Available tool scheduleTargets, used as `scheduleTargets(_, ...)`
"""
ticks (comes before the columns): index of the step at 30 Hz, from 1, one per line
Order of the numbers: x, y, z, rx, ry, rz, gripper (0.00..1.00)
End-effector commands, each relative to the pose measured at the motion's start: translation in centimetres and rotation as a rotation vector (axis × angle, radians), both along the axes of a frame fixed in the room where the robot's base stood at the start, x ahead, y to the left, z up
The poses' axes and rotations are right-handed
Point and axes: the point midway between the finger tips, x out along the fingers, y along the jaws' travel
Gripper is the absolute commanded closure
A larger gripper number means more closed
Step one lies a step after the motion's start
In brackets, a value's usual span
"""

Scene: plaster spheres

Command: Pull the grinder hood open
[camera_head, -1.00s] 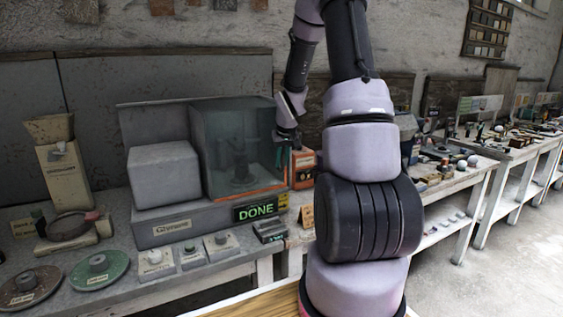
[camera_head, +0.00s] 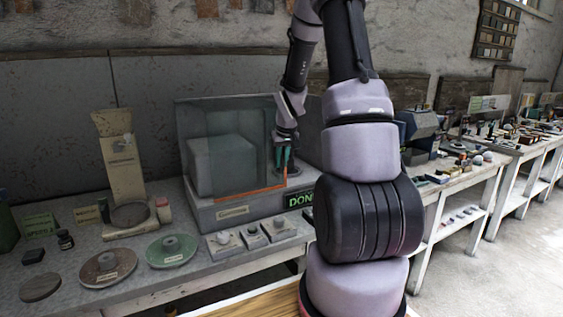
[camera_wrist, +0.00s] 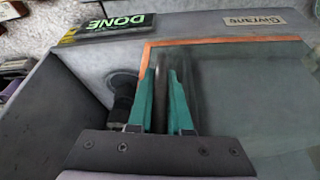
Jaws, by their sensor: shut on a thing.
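The grinder (camera_head: 240,212) stands on the bench, with a grey block at its left end and a sign reading DONE on its front. Its clear, orange-edged hood (camera_head: 235,165) sits at the left, around the grey block. The hood's glass also shows at the right of the wrist view (camera_wrist: 245,85). My gripper (camera_head: 284,158) is at the hood's right edge. In the wrist view its green fingers (camera_wrist: 162,85) are shut on the dark hood handle (camera_wrist: 160,75). A dark round grinder part (camera_wrist: 123,95) shows beside the fingers, outside the hood. My arm hides the grinder's right end.
Two round discs, a green one (camera_head: 171,250) and a brown one (camera_head: 108,267), lie on the bench at left. A ring stand (camera_head: 130,215) is behind them. Cluttered benches continue at right; the floor there is clear.

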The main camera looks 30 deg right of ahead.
Motion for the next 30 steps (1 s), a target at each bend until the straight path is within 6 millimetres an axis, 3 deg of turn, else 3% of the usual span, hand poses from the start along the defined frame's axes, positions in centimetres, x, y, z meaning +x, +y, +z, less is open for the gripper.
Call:
scheduleTargets(10, -0.3, 0.0, -0.3, 0.002, 0.010, -0.002, 1.00)
scheduleTargets(11, -0.3, 0.0, -0.3, 0.002, 0.010, -0.002, 0.71)
scheduleTargets(23, -0.3, 0.0, 0.4, 0.001, 0.002, -0.002, 0.70)
scheduleTargets(30, -1.8, 0.3, 4.4, 0.000, -0.002, -0.002, 0.70)
